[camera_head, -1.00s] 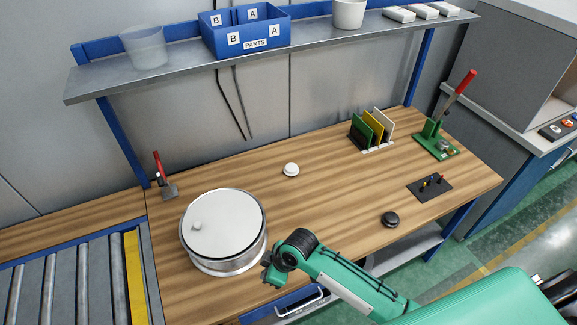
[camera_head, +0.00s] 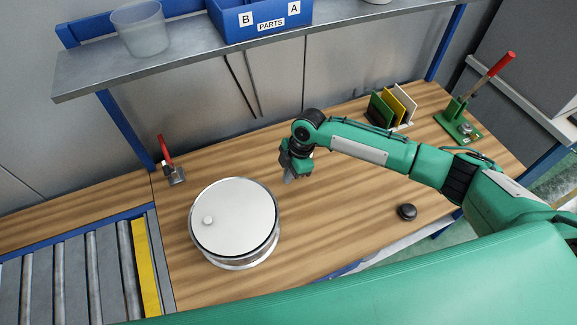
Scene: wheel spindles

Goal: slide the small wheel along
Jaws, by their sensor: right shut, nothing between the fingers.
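My right gripper (camera_head: 289,177) is shut and empty, pointing down over the middle of the wooden table (camera_head: 335,235), right of and behind a large round drum with a white top (camera_head: 240,208). A small white knob (camera_head: 208,220) sits on the drum's top. A small black round piece (camera_head: 407,212) lies on the table near the front edge, right of the gripper and apart from it. I cannot tell whether this is the small wheel. A small white round piece seen earlier is hidden now, around where my gripper and arm are. My left gripper is out of view.
A red-handled tool (camera_head: 168,160) stands at the back left. A card rack (camera_head: 393,107) and a green lever press (camera_head: 460,122) stand at the back right. A shelf (camera_head: 210,55) overhangs the back. Yellow-edged rollers (camera_head: 95,270) lie at left. The table's front middle is clear.

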